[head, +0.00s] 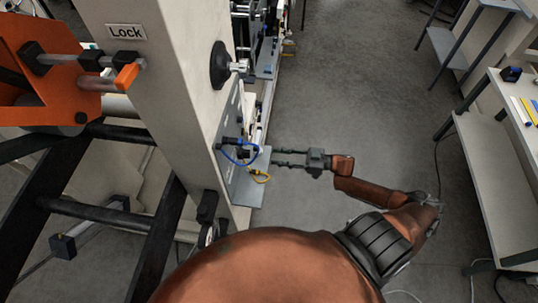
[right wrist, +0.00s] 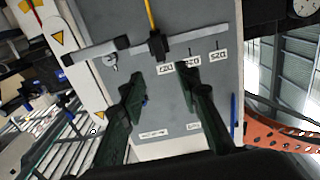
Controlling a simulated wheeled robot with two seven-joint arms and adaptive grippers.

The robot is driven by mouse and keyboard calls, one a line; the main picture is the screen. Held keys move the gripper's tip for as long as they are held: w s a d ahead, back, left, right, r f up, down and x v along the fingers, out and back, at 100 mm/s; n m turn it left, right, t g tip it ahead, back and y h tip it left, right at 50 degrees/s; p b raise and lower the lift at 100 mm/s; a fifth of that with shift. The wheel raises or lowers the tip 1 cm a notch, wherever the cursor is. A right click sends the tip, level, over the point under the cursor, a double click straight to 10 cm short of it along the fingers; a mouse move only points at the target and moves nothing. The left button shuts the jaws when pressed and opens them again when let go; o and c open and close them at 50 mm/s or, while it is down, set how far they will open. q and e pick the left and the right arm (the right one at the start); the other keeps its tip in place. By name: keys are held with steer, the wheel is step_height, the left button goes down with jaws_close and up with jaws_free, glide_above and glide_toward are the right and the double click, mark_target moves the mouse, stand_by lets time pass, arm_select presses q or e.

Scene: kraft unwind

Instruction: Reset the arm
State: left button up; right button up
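My right gripper (head: 275,157) is open and empty in the head view, its two fingers pointing left at a grey panel (head: 245,188) on the side of the machine. In the right wrist view the gripper (right wrist: 158,80) shows two dark fingers spread apart in front of the grey panel (right wrist: 165,115). Nothing is between the fingers. I cannot tell from these frames whether the fingertips touch the panel. My right arm (head: 375,190) reaches in from the lower right. My left gripper is not in view.
A beige machine column (head: 180,95) carries a "Lock" label and a black knob (head: 220,67). An orange lever assembly (head: 45,70) is at the left. Blue (head: 240,155) and yellow (head: 259,178) cables hang by the panel. A table (head: 500,180) stands right. Floor between is clear.

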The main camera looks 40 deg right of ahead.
steer(key=shift+s+d, duration=0.2)
steer(key=shift+f, duration=0.1)
stand_by(0.4)
steer(key=d+f+m+t+h+b, duration=0.15)
steer(key=d+f+h, duration=0.25)
steer(key=f, duration=0.6)
steer(key=d+f+m+h, duration=0.3)
steer(key=d+f+h, duration=0.1)
steer(key=f, duration=0.6)
steer(key=s+d+f+m+g+h, duration=0.1)
steer(key=s+f+h, duration=0.1)
steer(key=s+f, duration=0.45)
steer(key=s+d+f+m+g+h, duration=0.1)
steer(key=s+f+g+h, duration=0.15)
steer(key=f, duration=0.65)
steer(key=s+a+f+m+g+h+b, duration=0.1)
steer(key=s+a+f+g, duration=0.15)
steer(key=s+f, duration=0.6)
steer(key=s+a+f+m+g, duration=0.1)
steer(key=s+a+f+g, duration=0.15)
steer(key=s+f, duration=0.6)
steer(key=s+a+f+g, duration=0.2)
steer(key=s+a, duration=0.3)
steer(key=s, duration=0.3)
steer(key=s+a+f+g, duration=0.2)
steer(key=s+a+f, duration=0.2)
steer(key=s, duration=0.4)
steer(key=shift+s+a+b, duration=0.3)
steer(key=shift+s+a, duration=0.1)
